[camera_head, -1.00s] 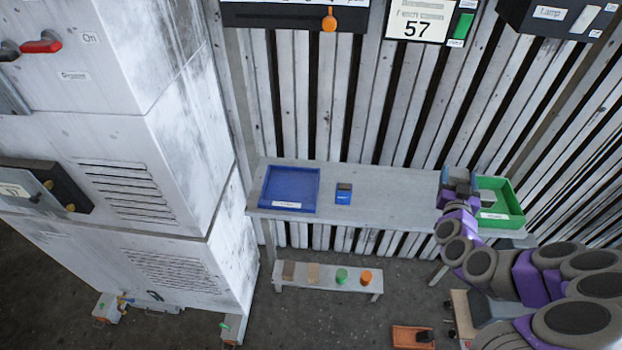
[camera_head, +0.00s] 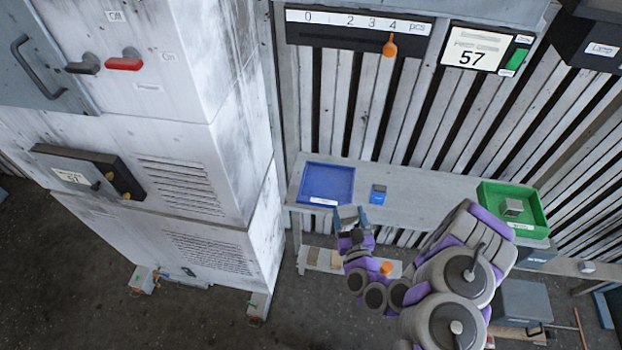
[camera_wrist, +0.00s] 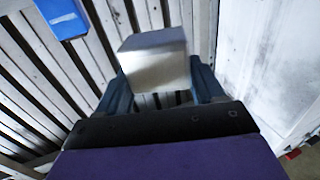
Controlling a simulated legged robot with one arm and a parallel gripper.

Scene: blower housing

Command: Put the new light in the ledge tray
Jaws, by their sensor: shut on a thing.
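My gripper (camera_head: 349,214) is in front of the ledge, below and right of the blue tray (camera_head: 327,183). In the wrist view, its fingers are shut on a pale grey block (camera_wrist: 155,62), which I take to be the light; no label on it is readable. In the head view, the block is hard to tell from the fingers. A green tray (camera_head: 541,212) stands at the ledge's right end with a grey block (camera_head: 512,206) in it. I cannot tell which tray is the ledge tray.
The ledge (camera_head: 440,193) is bare between a small blue box (camera_head: 378,194) and the green tray. A lower bench (camera_head: 318,259) is partly hidden by my arm. A tall grey cabinet (camera_head: 190,180) stands at the left. Slatted wall lies behind.

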